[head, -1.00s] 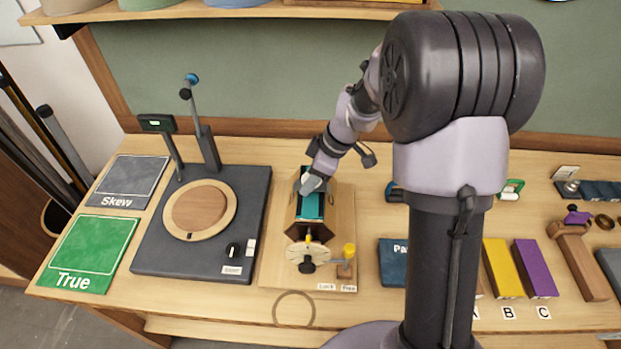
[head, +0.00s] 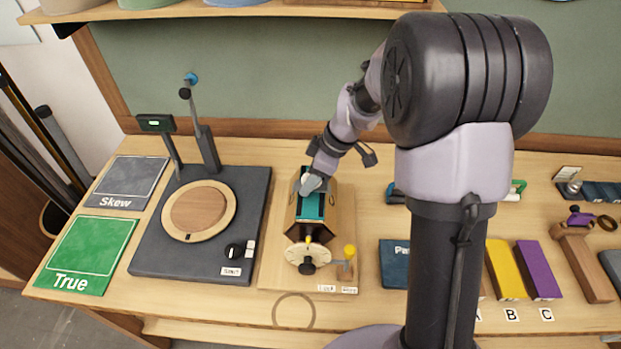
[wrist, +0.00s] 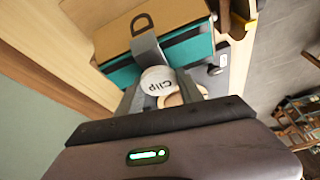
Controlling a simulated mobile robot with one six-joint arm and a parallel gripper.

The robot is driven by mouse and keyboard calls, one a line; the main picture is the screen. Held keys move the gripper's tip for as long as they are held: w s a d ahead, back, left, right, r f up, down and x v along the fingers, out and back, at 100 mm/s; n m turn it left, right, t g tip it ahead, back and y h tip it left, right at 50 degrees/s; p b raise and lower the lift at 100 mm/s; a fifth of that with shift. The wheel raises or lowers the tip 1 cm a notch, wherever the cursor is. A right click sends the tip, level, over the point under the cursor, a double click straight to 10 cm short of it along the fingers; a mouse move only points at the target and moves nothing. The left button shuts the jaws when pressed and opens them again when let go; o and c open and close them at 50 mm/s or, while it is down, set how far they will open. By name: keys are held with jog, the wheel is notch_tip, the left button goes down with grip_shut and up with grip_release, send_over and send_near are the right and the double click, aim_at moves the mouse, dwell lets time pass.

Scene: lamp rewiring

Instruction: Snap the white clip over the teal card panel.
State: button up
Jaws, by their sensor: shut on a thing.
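The white clip (wrist: 158,80), a round piece lettered "Clip", sits between the fingers of my gripper (wrist: 158,92) in the wrist view. My gripper is shut on it. A grey metal strap (wrist: 147,45) runs from beside the clip up over the teal card panel (wrist: 190,50). The teal panel also shows in the head view (head: 311,207), in the wooden fixture. My gripper (head: 312,184) is at its far end there, hiding the clip. I cannot tell whether the clip is seated on the panel.
The fixture's wooden board (head: 277,270) carries a dial (head: 300,256) at the front and a yellow-topped post (head: 349,252). A dark machine with a wooden disc (head: 198,210) stands to the left. A blue block (head: 393,262) lies to the right.

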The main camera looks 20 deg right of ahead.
jog(key=shift+f+b, duration=0.65)
jog(key=shift+b, duration=0.1)
dwell(1.7)
jog(key=o, duration=1.4)
jog(key=shift+o, duration=0.2)
jog(key=o, duration=0.3)
jog(key=shift+s, duration=0.1)
jog(key=shift+r, duration=0.1)
jog(key=shift+r+p, duration=2.5)
jog(key=shift+r, duration=1.5)
